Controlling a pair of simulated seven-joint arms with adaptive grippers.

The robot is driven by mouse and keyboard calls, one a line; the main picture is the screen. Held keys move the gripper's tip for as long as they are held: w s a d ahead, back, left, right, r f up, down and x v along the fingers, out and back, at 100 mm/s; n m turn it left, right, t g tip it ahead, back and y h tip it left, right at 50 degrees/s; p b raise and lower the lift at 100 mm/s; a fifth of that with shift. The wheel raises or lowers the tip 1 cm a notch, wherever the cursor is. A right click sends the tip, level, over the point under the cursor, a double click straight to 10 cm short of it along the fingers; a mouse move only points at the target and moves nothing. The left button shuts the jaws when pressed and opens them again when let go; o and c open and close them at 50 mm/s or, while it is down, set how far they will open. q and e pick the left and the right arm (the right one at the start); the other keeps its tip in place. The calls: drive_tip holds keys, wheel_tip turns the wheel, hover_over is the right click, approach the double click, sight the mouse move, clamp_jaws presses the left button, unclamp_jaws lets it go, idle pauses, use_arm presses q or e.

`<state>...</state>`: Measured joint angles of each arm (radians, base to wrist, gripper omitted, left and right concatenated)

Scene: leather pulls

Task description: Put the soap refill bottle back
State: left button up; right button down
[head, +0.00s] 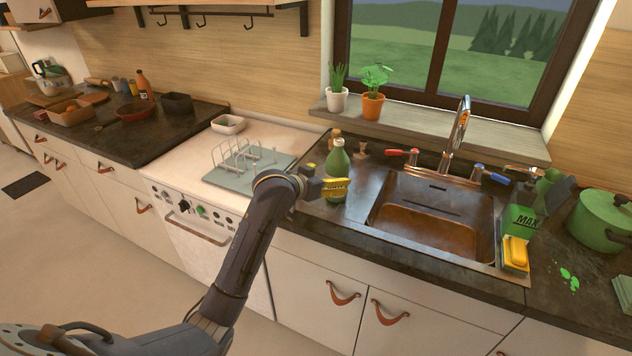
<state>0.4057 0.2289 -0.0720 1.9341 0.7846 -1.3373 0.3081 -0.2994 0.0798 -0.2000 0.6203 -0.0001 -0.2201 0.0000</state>
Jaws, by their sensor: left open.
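A green bottle (339,161), which looks like the soap refill bottle, stands upright on the dark counter left of the sink. A yellow patch with dark lettering shows low at its front. My left gripper (317,180) is open at the bottle's left side, with its wrist coming in from the lower left. The gripper is small and partly merges with the bottle, so I cannot tell whether a finger touches it. My right gripper is out of view.
The sink (436,220) and its tap (459,125) lie to the right. A green MAX caddy (519,222) with a yellow sponge (516,253) and a green pot (602,221) stand farther right. A dish rack (240,160) sits on the left. Potted plants (372,105) line the sill.

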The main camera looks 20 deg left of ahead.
use_arm(q)
drive_tip(key=v, duration=0.6)
drive_tip(key=shift+s, duration=0.25)
drive_tip(key=shift+a, duration=0.1)
idle(1.2)
